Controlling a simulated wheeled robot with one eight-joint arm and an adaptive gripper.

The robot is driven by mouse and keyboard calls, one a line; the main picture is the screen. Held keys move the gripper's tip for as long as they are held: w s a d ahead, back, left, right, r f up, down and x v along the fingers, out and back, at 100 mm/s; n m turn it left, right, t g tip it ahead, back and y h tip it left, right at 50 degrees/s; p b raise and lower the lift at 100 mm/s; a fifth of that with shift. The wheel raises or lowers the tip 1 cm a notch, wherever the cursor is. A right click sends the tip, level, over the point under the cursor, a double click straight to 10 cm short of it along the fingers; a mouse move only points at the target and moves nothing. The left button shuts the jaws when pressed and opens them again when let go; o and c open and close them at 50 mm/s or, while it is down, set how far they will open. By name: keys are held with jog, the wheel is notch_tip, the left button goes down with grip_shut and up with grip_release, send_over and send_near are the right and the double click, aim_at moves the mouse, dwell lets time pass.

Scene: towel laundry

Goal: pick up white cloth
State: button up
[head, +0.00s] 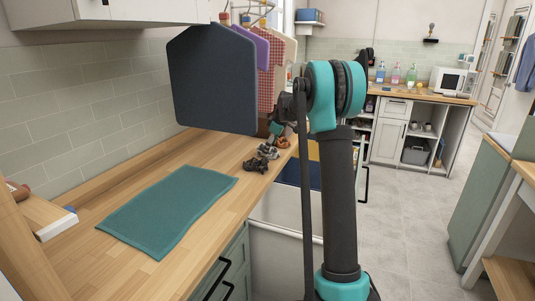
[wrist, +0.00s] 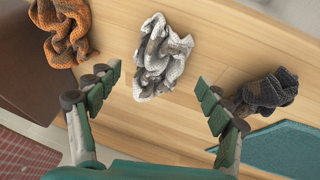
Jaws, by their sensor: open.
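The white cloth (wrist: 160,58), crumpled and with grey-brown patches, lies on the wooden counter in the upper middle of the wrist view. In the head view it is a small pale heap (head: 268,151) near the counter's front edge. My gripper (wrist: 157,76) is open and empty, its fingers spread to the left and right just below the cloth in the picture. No contact with the cloth shows. In the head view my gripper is small and partly hidden at the counter's far end.
An orange cloth (wrist: 68,32) lies left of the white one, and a dark grey cloth (wrist: 268,92) lies right, near the right finger. A teal mat (head: 172,209) covers part of the counter (head: 120,180). A dark board (head: 212,80) and clothes hang above.

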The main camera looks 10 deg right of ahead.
jog(key=shift+x, duration=1.1)
jog(key=shift+c, duration=0.6)
jog(key=c, duration=1.1)
jog(key=shift+r, duration=0.1)
jog(key=shift+c, duration=0.2)
